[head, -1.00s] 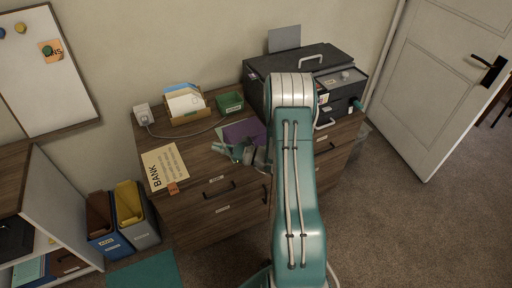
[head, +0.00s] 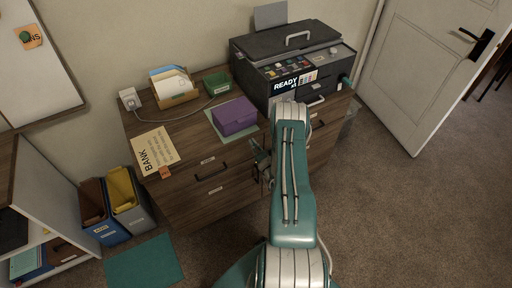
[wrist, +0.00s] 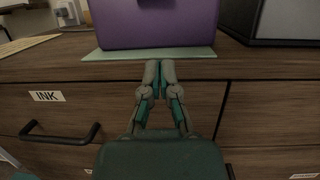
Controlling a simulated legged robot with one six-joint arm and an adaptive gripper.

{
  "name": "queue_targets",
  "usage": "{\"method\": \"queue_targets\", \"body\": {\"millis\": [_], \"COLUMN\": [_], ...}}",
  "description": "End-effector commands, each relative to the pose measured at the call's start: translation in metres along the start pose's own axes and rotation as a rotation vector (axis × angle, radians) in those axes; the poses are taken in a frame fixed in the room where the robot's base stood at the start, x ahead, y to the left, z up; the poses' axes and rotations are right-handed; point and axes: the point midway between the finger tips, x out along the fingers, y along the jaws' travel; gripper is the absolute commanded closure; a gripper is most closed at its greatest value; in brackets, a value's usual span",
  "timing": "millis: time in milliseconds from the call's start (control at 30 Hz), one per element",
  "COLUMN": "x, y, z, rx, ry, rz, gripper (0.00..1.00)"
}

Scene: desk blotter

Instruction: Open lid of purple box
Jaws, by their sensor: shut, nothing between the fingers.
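The purple box (head: 235,116) stands on a pale green mat (head: 213,122) on top of the wooden cabinet, with its lid down. In the wrist view the front of the purple box (wrist: 157,24) fills the top middle, and its upper part is cut off by the frame. A small dark tab sits on its front. My gripper (wrist: 160,66) is shut and empty, in front of the cabinet's front edge and below the box, not touching it. In the head view my gripper (head: 258,160) is small and partly hidden by my arm.
A printer (head: 290,60) stands right of the box. A green tray (head: 217,82), a letter holder (head: 174,92) and a BANK folder (head: 155,150) share the cabinet top. Drawer handles (head: 211,172) stick out from the cabinet front. A door (head: 428,70) is at right.

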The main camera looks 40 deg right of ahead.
Motion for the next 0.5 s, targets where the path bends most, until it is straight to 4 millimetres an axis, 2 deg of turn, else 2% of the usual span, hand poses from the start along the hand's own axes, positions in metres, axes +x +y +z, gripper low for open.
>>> {"method": "queue_targets", "body": {"millis": [33, 267, 400, 500], "x": [0.011, 0.054, 0.057, 0.059], "y": [0.001, 0.001, 0.0, 0.0], "z": [0.0, 0.001, 0.023, 0.032], "rx": [-0.002, -0.001, 0.0, 0.0], "ry": [-0.003, -0.003, -0.002, 0.0], "rz": [0.005, 0.004, 0.001, 0.001], "gripper": [1.0, 1.0, 1.0, 1.0]}}
